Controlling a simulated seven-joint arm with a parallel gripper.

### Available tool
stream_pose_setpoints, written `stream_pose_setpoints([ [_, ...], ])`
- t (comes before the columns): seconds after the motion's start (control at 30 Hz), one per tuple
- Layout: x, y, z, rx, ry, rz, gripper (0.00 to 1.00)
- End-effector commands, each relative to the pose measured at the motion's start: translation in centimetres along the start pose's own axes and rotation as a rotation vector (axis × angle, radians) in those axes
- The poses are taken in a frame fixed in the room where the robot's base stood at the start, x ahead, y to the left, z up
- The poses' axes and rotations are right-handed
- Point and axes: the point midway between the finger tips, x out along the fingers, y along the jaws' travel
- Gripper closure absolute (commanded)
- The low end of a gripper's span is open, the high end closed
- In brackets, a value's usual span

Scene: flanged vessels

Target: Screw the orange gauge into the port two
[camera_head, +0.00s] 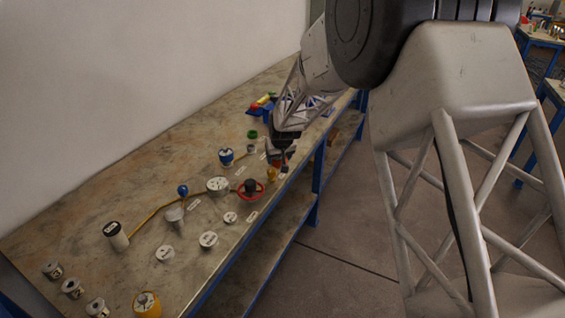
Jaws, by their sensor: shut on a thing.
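My gripper (279,161) is over the right front part of the bench, pointing down and shut on a small orange piece, which looks like the orange gauge (272,175). The piece shows just below the fingers, close to the bench's front edge. Its dial and threaded end cannot be made out, and I cannot tell whether it touches a port. Several small white labels lie by the fittings, one of them a label (252,216) near the front edge. Their writing is too small to read, so I cannot tell which port is port two.
A red handwheel (250,190) with a dark hub stands just left of my gripper. Blue-topped (226,156) and green-topped (252,136) fittings stand behind. A yellow-orange cylinder (147,304) and several grey pieces sit at the near left. Bare bench (75,225) lies at the left.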

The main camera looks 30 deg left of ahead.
Motion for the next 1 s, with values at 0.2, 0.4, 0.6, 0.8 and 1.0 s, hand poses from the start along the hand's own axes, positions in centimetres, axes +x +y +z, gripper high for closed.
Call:
stream_pose_setpoints([
  [0.2, 0.7, -0.7, -3.4, -0.001, 0.001, -0.002, 0.68],
  [0.4, 1.4, -1.3, -6.5, -0.001, 0.001, -0.002, 0.68],
  [0.6, 2.1, -2.1, -9.7, -0.002, 0.002, -0.003, 0.68],
  [0.8, 2.8, -2.9, -12.6, -0.001, 0.002, -0.003, 0.68],
  [1.0, 3.6, -3.7, -15.3, -0.002, 0.001, -0.001, 0.68],
])
